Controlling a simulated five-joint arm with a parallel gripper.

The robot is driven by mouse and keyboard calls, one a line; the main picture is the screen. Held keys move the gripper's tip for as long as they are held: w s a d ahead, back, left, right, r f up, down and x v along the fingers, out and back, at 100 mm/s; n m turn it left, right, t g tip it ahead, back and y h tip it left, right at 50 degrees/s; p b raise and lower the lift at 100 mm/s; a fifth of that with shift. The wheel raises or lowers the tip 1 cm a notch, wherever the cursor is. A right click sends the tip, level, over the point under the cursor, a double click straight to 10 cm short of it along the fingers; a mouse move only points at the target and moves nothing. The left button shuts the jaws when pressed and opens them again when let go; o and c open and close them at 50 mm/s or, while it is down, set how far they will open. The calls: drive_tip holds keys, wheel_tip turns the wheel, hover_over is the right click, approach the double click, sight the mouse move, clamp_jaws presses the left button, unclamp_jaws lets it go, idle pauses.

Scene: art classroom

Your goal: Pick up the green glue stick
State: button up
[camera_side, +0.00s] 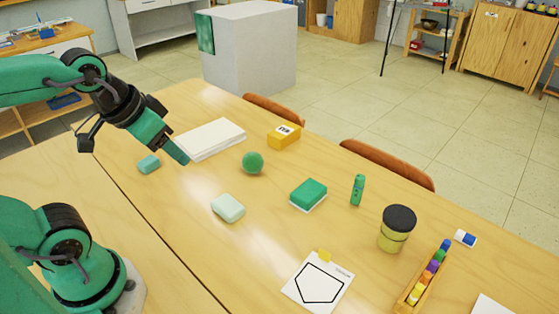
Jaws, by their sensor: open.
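The green glue stick (357,190) stands upright on the wooden table, right of the middle of the side view. My gripper (178,152) is at the left, above the table near the white stack of paper, well away from the glue stick. It is open, and I see nothing between its jaws. Its fingers show only partly from this angle.
Between them are a green ball (252,162), a pale green soap-like block (228,208) and a green-and-white sponge (308,195). A dark-lidded jar (396,230) stands right of the glue stick. A yellow box (284,136) and chairs (390,162) are behind.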

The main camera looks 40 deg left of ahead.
drive_tip(key=w+d+r+g, duration=0.1)
drive_tip(key=w+r, duration=0.1)
drive_tip(key=w, duration=0.3)
drive_tip(key=w+d+r, duration=0.2)
drive_tip(key=w+r, duration=0.1)
drive_tip(key=w, duration=0.3)
drive_tip(key=n+g, duration=0.2)
drive_tip(key=g, duration=0.1)
hover_over(361, 177)
drive_tip(key=s+a, duration=0.5)
drive_tip(key=a, duration=0.2)
wheel_tip(361, 177, down, 9)
drive_tip(key=shift+n+g, duration=0.4)
drive_tip(key=shift+g, duration=0.4)
drive_tip(key=w+d+f, duration=0.1)
drive_tip(key=d+f, duration=0.1)
drive_tip(key=f, duration=0.1)
drive_tip(key=w+d+f, duration=0.2)
drive_tip(key=f, duration=0.2)
drive_tip(key=w+d+f, duration=0.2)
drive_tip(key=f, duration=0.2)
drive_tip(key=shift+d+f, duration=0.15)
drive_tip(key=shift+d, duration=0.2)
drive_tip(key=shift+d+f, duration=0.2)
drive_tip(key=shift+f, duration=0.1)
drive_tip(key=shift+f, duration=1.3)
drive_tip(key=shift+f, duration=0.1)
